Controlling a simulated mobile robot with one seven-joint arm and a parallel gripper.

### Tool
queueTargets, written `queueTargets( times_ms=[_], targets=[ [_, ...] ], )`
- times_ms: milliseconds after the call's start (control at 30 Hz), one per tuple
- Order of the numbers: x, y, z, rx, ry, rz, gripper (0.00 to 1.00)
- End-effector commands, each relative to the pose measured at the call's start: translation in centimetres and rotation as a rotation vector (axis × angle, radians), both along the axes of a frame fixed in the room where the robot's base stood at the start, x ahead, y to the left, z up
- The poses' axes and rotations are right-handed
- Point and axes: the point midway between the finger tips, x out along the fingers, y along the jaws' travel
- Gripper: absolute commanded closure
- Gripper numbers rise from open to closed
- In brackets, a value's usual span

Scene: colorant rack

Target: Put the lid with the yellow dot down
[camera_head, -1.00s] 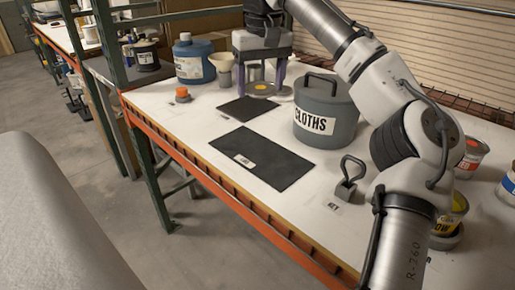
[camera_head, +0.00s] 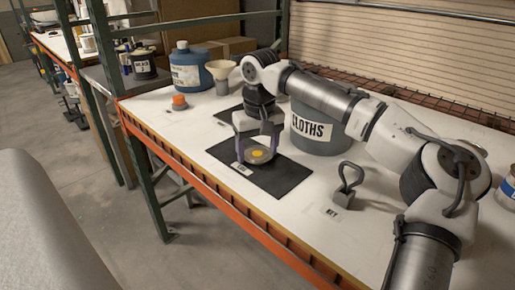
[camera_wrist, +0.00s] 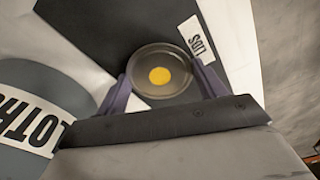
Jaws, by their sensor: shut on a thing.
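The lid with the yellow dot (camera_head: 263,155) is a round grey disc, lying level between the purple fingers of my gripper (camera_head: 257,151). My gripper is shut on its rim. The lid also shows in the wrist view (camera_wrist: 147,84), with one finger on each side. It is over the large dark mat (camera_head: 283,178), near the mat's front left part. The mat's white label, reading LIDS (camera_wrist: 196,38), shows beside the lid in the wrist view. I cannot tell whether the lid touches the mat or hangs slightly above it.
The grey CLOTHS pot (camera_head: 318,140) stands close to the right of my gripper, partly behind my arm. A grey key tool (camera_head: 347,186) stands further right. An orange-capped item (camera_head: 179,102), a blue jug (camera_head: 190,72) and a funnel (camera_head: 221,75) stand behind left.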

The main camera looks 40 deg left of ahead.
Motion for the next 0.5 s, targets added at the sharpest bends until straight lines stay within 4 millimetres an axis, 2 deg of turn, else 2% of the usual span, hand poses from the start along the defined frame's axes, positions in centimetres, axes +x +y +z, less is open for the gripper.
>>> queueTargets(
  times_ms=[367, 400, 500],
  targets=[
    [-0.03, 0.0, -0.6, -0.001, 0.003, 0.0, 0.51],
    [-0.02, 0.0, -0.67, -0.001, 0.002, 0.0, 0.29],
    [0.0, -0.03, -0.69, -0.003, 0.001, -0.001, 0.16]
  ],
)
